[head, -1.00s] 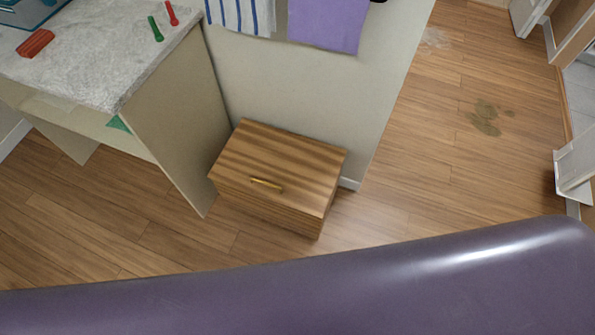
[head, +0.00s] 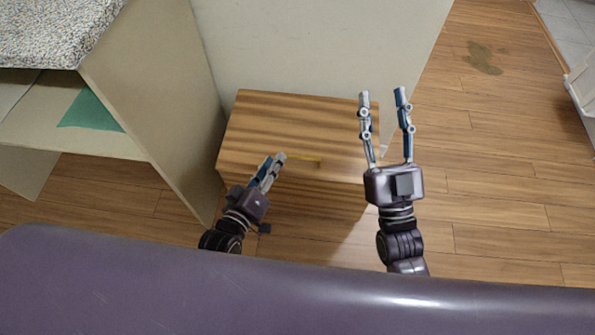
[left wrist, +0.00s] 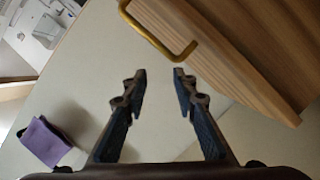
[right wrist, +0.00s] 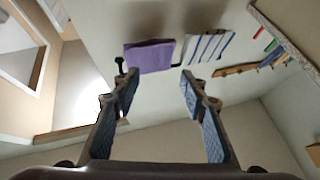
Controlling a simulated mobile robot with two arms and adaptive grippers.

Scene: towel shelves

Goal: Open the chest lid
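The wooden chest (head: 285,122) stands on the floor against a pale wall in the head view, its lid down. Its thin brass handle (head: 308,158) is at the near edge of the lid. My left gripper (head: 274,158) is at the chest's near side, its tips close to the left end of the handle. In the left wrist view the handle (left wrist: 143,33) and striped wood (left wrist: 262,35) lie just beyond the parted, empty fingers (left wrist: 160,76). My right gripper (head: 382,95) is open and empty at the chest's right edge, partly covering it.
A counter with a speckled top (head: 50,30) and a side panel stands left of the chest. The wall (head: 310,45) is directly behind it. Wooden floor (head: 490,150) is open to the right, with a brown stain (head: 482,58). The right wrist view shows hanging towels (right wrist: 150,57).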

